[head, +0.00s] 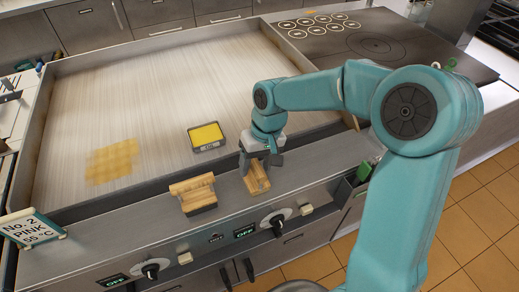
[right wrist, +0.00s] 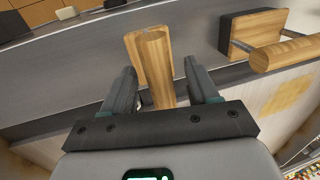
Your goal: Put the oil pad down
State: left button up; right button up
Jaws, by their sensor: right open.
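My right gripper (head: 259,162) is open at the front ledge of the grill, over a wooden-handled tool (head: 257,181). In the right wrist view the tool's round wooden handle (right wrist: 155,62) lies between the spread fingers (right wrist: 160,92), with gaps on both sides. A second wooden-handled block (head: 193,192) rests on the ledge to the left; in the right wrist view it shows a dark pad side (right wrist: 236,35) and metal rods. I cannot tell for certain which of the two is the oil pad. My left gripper is out of view.
A dark tray with a yellow filling (head: 207,135) sits on the grill plate (head: 180,80). A yellow oily patch (head: 111,161) lies on the plate at left. Knobs (head: 276,220) line the front panel. A small sign (head: 30,228) stands at front left.

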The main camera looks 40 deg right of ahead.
jog(key=v, duration=1.1)
jog(key=shift+r, duration=0.2)
jog(key=shift+s+a, duration=0.1)
